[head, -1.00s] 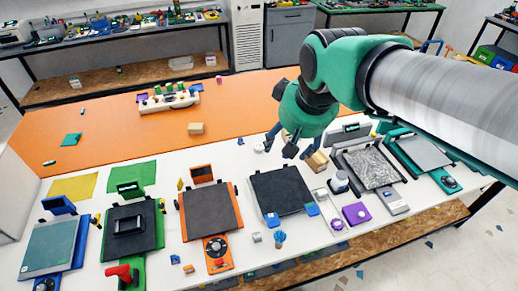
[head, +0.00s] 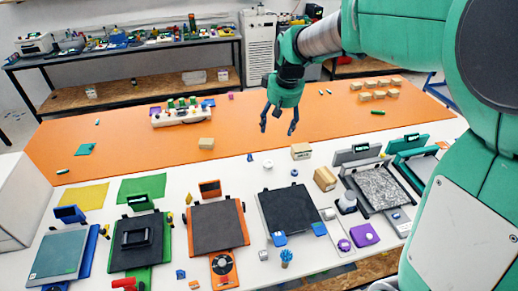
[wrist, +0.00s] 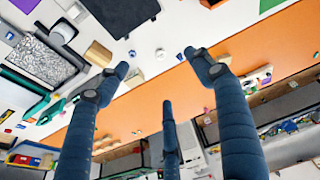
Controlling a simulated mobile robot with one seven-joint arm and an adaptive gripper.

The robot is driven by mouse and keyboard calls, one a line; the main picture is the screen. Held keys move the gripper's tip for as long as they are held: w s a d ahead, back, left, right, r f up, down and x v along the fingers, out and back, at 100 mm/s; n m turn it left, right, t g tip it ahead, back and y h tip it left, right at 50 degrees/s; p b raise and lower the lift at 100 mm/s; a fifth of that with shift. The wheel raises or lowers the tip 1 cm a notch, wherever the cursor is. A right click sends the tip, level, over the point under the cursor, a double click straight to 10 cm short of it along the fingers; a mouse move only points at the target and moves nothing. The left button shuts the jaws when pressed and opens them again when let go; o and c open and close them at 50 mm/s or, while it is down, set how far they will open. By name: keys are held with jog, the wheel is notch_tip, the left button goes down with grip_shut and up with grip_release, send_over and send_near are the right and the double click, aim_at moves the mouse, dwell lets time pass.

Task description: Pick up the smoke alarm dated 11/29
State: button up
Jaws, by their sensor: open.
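No date 11/29 can be read in either view, so I cannot tell which thing is the smoke alarm bearing it. My gripper (head: 277,131) points down above the table, near the border of orange and white in the picture. Its blue fingers (wrist: 160,75) are spread, with nothing between them.
Cardboard boxes stand on the white part (head: 325,179) and the orange part (head: 206,143), with several more at the right back. A row of printers, including one with a black bed (head: 286,208), lines the front. Much of the orange surface (head: 110,140) is free.

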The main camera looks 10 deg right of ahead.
jog(key=w+d+f+n+g+p, duration=0.1)
jog(key=w+d+f, duration=0.1)
jog(key=w+f, duration=0.9)
jog(key=w+d+f+n+g+p, duration=0.1)
jog(key=w+d+f, duration=0.2)
jog(key=w+f, duration=0.9)
notch_tip(320, 180, down, 8)
jog(key=shift+w+d+r, duration=0.15)
jog(key=shift+d+r, duration=0.1)
send_over(268, 163)
jog(key=shift+d+f, duration=0.1)
jog(key=shift+f, duration=4.2)
jog(key=shift+f+b, duration=0.3)
jog(key=shift+f, duration=2.3)
jog(key=c, duration=1.2)
